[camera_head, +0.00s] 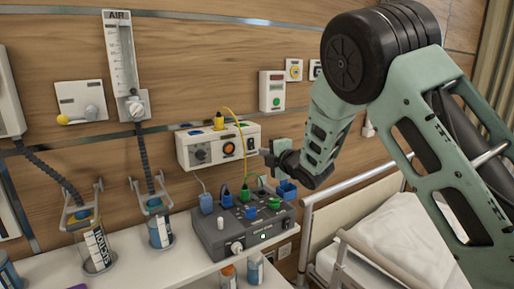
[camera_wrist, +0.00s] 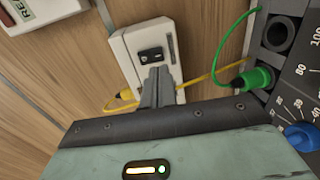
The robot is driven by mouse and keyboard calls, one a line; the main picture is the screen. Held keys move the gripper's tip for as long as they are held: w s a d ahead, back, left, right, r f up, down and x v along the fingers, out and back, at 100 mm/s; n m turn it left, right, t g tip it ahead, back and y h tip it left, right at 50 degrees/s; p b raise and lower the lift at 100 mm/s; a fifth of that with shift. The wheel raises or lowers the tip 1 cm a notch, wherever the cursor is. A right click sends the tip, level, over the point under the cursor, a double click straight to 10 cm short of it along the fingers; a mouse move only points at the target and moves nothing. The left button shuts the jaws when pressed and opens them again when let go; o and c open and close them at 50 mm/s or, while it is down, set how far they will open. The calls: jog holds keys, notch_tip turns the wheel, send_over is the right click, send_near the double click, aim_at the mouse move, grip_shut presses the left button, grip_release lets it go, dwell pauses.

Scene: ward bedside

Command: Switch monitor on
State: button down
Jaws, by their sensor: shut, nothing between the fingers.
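A white wall box (camera_head: 217,146) with dark and orange round knobs on its front is mounted above the shelf; a yellow plug and cable sit on its top. I cannot tell for sure that it is the monitor. My gripper (camera_head: 266,153) is shut and empty at the right end of this box. In the wrist view its fingertips (camera_wrist: 158,70) are just below the switch; contact cannot be told.
A grey device (camera_head: 243,228) with knobs, coloured plugs and a small green light stands on the white shelf (camera_head: 170,277) below. A green cable (camera_wrist: 233,45) runs close by. A bed (camera_head: 370,215) is at right; suction jars (camera_head: 97,250) are at left.

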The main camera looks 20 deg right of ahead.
aim_at(252, 149)
jog(key=p+x, duration=0.1)
jog(key=x, duration=0.3)
jog(key=shift+w+a, duration=0.15)
jog(key=shift+w, duration=0.2)
jog(key=shift+f, duration=0.15)
jog(key=shift+w+f+b, duration=0.1)
jog(key=shift+f+b, duration=0.05)
jog(key=shift+b, duration=0.5)
jog(key=shift+w, duration=0.1)
